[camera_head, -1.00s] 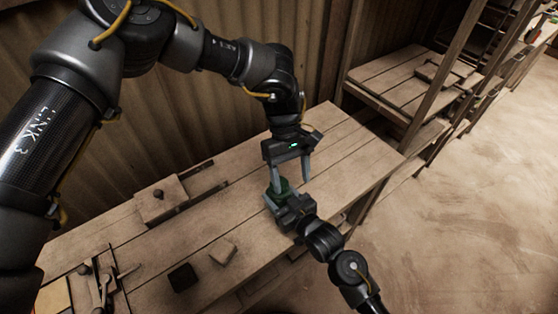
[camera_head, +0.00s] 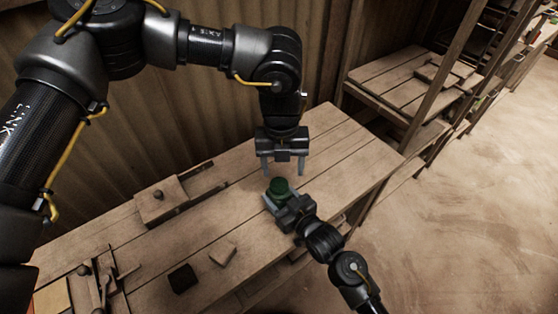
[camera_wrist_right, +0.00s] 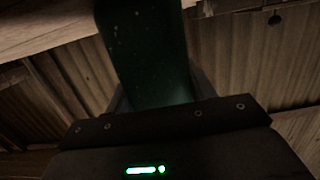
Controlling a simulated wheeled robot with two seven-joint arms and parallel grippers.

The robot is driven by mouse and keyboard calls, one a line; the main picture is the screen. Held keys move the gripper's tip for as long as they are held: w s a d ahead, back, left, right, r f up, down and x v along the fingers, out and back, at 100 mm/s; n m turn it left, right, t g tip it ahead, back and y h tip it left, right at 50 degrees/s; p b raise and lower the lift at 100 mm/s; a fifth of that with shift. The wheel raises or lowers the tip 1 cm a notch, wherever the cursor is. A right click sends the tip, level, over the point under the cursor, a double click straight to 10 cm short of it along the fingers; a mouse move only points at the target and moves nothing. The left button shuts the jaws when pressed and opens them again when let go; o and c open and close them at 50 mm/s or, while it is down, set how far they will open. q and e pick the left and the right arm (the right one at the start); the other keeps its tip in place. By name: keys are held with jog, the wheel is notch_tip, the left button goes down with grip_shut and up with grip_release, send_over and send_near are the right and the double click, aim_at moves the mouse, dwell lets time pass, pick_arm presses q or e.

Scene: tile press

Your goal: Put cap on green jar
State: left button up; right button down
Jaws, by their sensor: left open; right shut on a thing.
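The green jar (camera_head: 279,188) stands on the workbench near its front edge, with a dark green top. I cannot make out a separate cap, nor tell whether that top is a cap. My right gripper (camera_head: 281,203) is shut on the green jar from the front. In the right wrist view, the jar's dark green side (camera_wrist_right: 150,55) fills the space between the fingers. My left gripper (camera_head: 283,170) points down, open and empty, its two fingers spread above and just behind the jar.
The wooden workbench (camera_head: 345,150) is bare to the right of the jar. A wooden block with a knob (camera_head: 161,200) lies at left. A dark block (camera_head: 183,278) and a light block (camera_head: 223,253) lie near the front. A corrugated wall stands behind.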

aim_at(279, 184)
pick_arm(q)
jog(key=n, duration=0.2)
jog(key=a+n, duration=0.1)
jog(key=n, duration=0.1)
jog(key=shift+w+t, duration=0.4)
jog(key=n, duration=0.3)
jog(key=shift+w, duration=0.25)
jog(key=shift+f, duration=0.1)
jog(key=shift+f, duration=4)
